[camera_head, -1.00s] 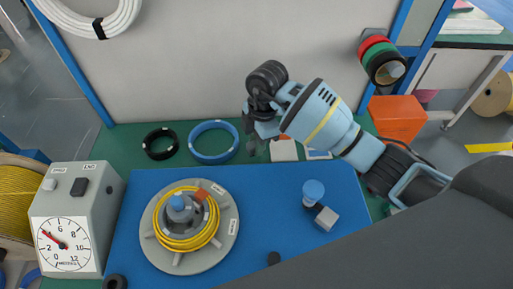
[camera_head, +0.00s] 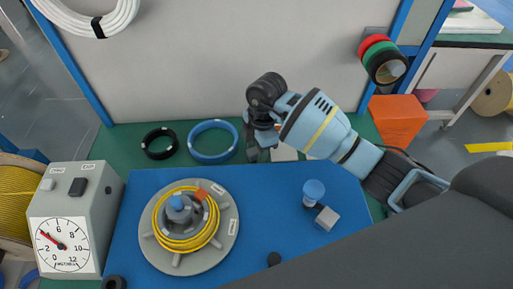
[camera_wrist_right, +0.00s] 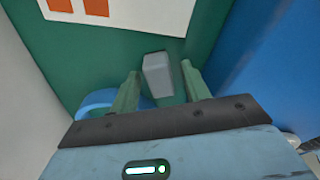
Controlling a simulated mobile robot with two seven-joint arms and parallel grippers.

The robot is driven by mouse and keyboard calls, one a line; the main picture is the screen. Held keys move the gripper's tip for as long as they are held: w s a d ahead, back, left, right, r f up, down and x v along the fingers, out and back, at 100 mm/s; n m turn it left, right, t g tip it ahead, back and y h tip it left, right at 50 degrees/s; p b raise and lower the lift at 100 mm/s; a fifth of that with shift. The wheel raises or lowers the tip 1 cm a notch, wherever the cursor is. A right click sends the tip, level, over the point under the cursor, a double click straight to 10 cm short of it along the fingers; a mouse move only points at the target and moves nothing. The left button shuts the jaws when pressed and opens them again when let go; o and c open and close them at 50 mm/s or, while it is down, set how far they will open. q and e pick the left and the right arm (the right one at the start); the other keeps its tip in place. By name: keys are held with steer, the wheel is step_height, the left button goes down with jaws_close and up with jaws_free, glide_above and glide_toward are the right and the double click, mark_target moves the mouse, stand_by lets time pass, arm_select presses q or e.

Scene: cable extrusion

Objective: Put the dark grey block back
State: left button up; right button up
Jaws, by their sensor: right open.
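My right gripper (camera_head: 262,152) points down over the green strip behind the blue mat, in the head view. In the right wrist view, its two green-looking fingers (camera_wrist_right: 160,88) are apart. A grey block (camera_wrist_right: 158,76) shows between and just beyond the fingertips, over the green surface. I cannot tell whether the fingers touch it. In the head view this block is hidden or too small to make out by the gripper. My left gripper is not in view.
A blue ring (camera_head: 213,141) and a black ring (camera_head: 160,143) lie left of the gripper. On the blue mat (camera_head: 270,215) are a reel with yellow cable (camera_head: 187,245), a blue-topped post (camera_head: 314,192) and a light grey cube (camera_head: 327,218). An orange box (camera_head: 398,119) stands at right.

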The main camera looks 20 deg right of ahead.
step_height(320, 180, up, 12)
steer(key=d+p, duration=0.1)
steer(key=shift+d+r, duration=0.15)
steer(key=shift+d, duration=0.15)
stand_by(0.7)
